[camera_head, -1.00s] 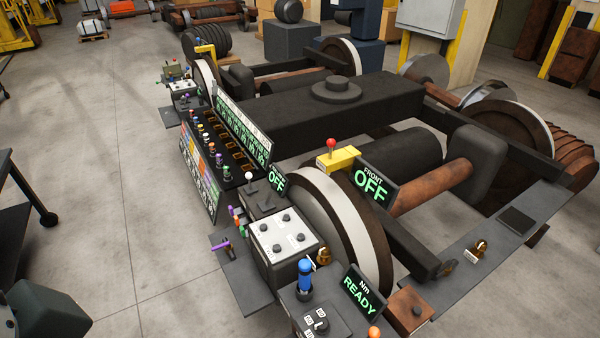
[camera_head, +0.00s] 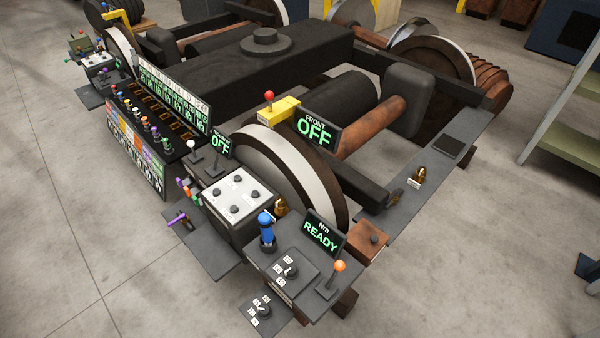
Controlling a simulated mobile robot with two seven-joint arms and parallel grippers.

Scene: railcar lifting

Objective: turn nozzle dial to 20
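Two small dials with white number labels stand at the front of the rig. One dial (camera_head: 290,271) sits on a dark box beside the Nm READY display. The other dial (camera_head: 263,309) sits lower, on a plate near the bottom edge. The labels are too small to read, so I cannot tell which is the nozzle dial or where either points. A blue-handled tool (camera_head: 267,229) stands upright behind the upper dial. An orange-knobbed lever (camera_head: 333,279) is to its right. Neither of my grippers is in view.
The Nm READY display (camera_head: 322,233) stands behind the lever. A white-topped box (camera_head: 238,197) with black knobs is further left. A wheel (camera_head: 290,175) and the FRONT OFF display (camera_head: 314,130) rise behind. Open concrete floor (camera_head: 450,270) lies to the right.

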